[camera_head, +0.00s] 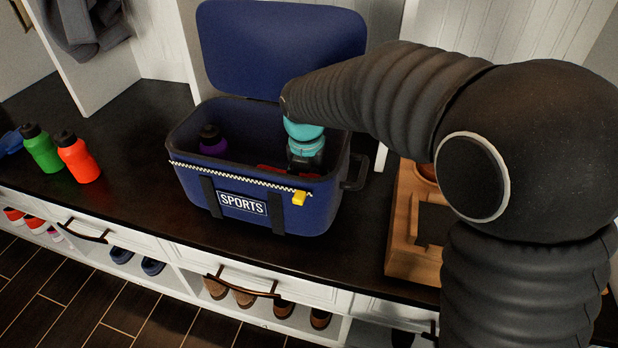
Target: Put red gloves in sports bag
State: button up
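The blue sports bag (185,187) stands open on the dark bench top, its lid (283,45) tilted up at the back. My arm reaches over from the right, and my gripper (305,165) points down inside the bag, toward its right end. Red material (270,168), which looks like the red gloves, shows low in the bag at and beside my gripper. The bag's front wall hides most of it. My fingertips are hidden too, so I cannot tell whether they hold the red material.
A dark purple bottle (213,141) stands in the bag's left part. Green (42,149) and orange (78,158) bottles stand on the bench at left, with a blue item (11,142) beside them. A wooden tray (402,225) lies right of the bag. Shoes sit in cubbies below.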

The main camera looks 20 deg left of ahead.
jog(key=shift+f, duration=0.15)
jog(key=o, duration=1.3)
jog(key=r, duration=0.4)
jog(key=s+r, duration=0.1)
jog(key=r, duration=0.3)
jog(key=r+p, duration=0.1)
jog(key=r, duration=0.3)
jog(key=shift+s+d+r, duration=0.1)
jog(key=shift+s+r, duration=0.05)
jog(key=shift+s, duration=0.25)
